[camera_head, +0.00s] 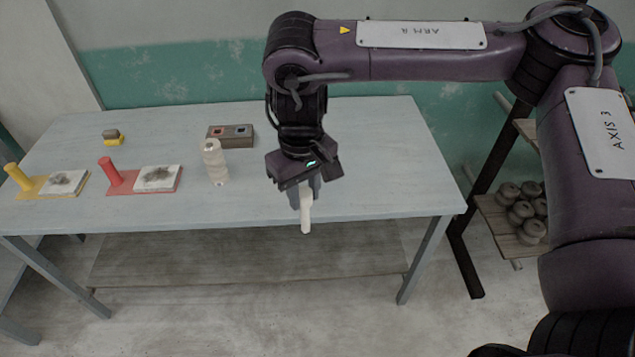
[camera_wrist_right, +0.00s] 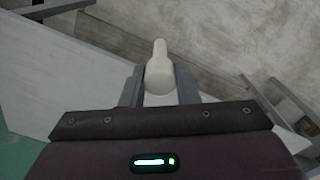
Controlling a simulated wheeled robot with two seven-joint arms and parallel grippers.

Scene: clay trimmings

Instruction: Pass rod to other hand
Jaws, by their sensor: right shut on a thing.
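A white rod (camera_head: 306,212) is held in my right gripper (camera_head: 304,190) above the front edge of the table. It points down and forward out of the jaws. In the right wrist view the rod (camera_wrist_right: 159,68) shows a narrow rounded end and a thicker part between the two fingers of my right gripper (camera_wrist_right: 158,88). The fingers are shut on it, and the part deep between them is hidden. My left gripper is not in either view.
The grey-blue table (camera_head: 370,150) has free room at its right. A shelf with round pieces (camera_head: 520,211) stands right.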

